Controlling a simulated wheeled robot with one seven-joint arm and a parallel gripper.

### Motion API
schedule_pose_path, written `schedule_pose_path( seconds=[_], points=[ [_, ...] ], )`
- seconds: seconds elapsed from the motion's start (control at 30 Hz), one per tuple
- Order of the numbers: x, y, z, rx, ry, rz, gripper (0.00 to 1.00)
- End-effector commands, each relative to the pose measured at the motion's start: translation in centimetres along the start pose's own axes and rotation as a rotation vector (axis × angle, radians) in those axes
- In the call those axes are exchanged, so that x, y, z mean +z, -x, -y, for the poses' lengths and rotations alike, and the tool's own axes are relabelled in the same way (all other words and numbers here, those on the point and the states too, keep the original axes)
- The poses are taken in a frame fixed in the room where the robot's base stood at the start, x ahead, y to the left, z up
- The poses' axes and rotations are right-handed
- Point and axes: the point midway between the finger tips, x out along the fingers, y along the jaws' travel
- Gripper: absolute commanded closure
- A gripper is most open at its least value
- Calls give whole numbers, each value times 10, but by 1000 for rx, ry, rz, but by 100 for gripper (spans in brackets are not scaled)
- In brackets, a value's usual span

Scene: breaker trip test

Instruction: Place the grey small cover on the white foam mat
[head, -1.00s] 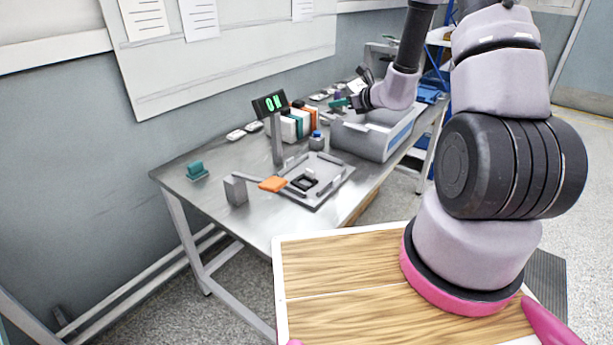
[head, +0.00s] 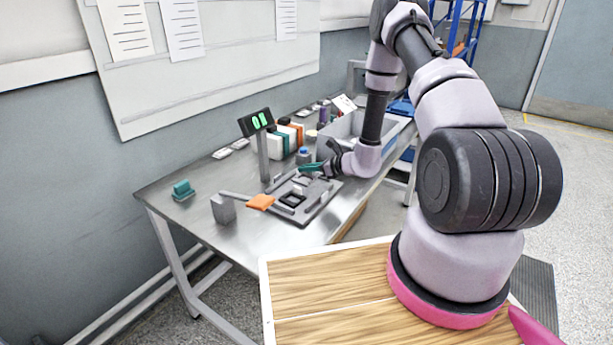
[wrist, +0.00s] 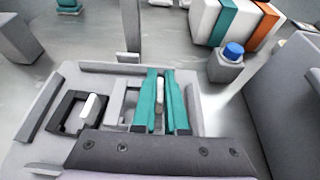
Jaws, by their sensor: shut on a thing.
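My gripper (wrist: 162,78) has two teal fingers, shut on a small pale upright piece (wrist: 159,92) in the wrist view. I cannot tell if this piece is part of the grey small cover. The gripper is low over the right part of a grey fixture plate (wrist: 40,105), with a pale open frame (wrist: 130,100) beside the fingers. In the head view my gripper (head: 312,167) is over the plate's far right. Small white pads (head: 221,153) lie at the table's back edge; I cannot tell which is the foam mat.
A black square frame (wrist: 68,112) with a pale lever is left of the fingers. A grey post (head: 263,158) carries a lit display. A blue-topped button block (wrist: 228,62), coloured boxes (head: 288,137) and a grey bin (head: 345,128) are nearby.

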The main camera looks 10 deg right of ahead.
Motion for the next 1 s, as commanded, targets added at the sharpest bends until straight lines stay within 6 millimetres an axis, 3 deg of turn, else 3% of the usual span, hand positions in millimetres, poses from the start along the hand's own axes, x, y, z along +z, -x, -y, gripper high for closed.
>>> schedule_pose_path(
  seconds=[0.17, 0.53, 0.6, 0.63, 1.0],
  points=[
    [-24, -10, 0, 0, -3, 0, 100],
    [-27, -11, 0, 0, 0, 0, 100],
    [-27, -11, 0, 0, 0, 1, 67],
    [-27, -11, 0, 0, 0, 1, 60],
    [-24, -10, 0, 0, 0, 0, 60]
  ],
)
